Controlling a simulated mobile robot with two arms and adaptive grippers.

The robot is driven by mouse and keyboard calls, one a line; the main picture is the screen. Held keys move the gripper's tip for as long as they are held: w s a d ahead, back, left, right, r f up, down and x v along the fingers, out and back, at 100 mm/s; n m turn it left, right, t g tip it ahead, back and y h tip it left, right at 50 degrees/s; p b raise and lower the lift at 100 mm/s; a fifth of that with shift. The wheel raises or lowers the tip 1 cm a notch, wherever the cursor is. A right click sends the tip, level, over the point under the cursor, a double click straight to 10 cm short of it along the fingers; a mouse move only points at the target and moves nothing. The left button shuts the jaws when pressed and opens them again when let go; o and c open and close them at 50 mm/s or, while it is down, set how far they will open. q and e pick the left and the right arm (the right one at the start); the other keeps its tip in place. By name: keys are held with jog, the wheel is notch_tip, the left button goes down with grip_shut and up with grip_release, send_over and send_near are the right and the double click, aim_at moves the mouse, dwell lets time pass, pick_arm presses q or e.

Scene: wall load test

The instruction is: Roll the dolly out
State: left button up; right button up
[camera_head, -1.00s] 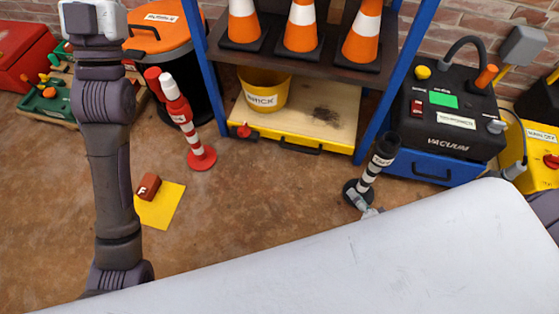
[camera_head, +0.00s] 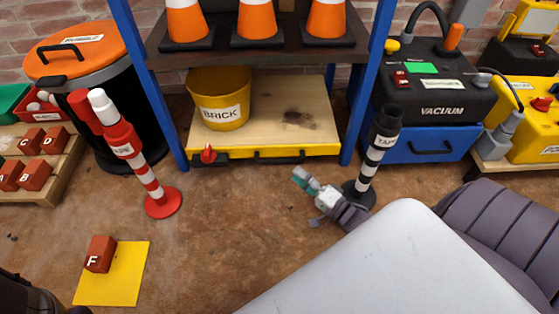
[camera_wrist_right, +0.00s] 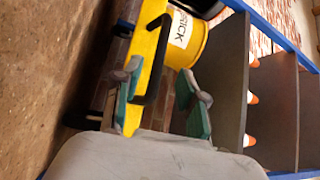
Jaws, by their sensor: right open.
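The dolly is a low wooden platform (camera_head: 262,128) with a yellow front edge, under the shelf. A black handle (camera_head: 280,159) is on its front, with a red lever (camera_head: 208,154) to the left. A yellow bucket labelled BRICK (camera_head: 220,98) stands on the platform. My right gripper (camera_head: 302,179) is open and empty, just in front of the handle and apart from it. In the right wrist view the teal fingers (camera_wrist_right: 161,100) point at the yellow front edge (camera_wrist_right: 147,55) and the black handle (camera_wrist_right: 152,75). My left gripper is out of view.
A black-and-white TAPE post (camera_head: 368,160) stands close beside my right gripper. A red-and-white post (camera_head: 150,180) stands left of the dolly. Blue shelf uprights (camera_head: 365,80) flank the dolly. Floor in front is mostly clear.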

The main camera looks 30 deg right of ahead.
aim_at(281, 160)
jog(key=shift+b+x, duration=1.75)
jog(key=shift+x, duration=2.2)
jog(key=shift+c, duration=0.3)
grip_shut()
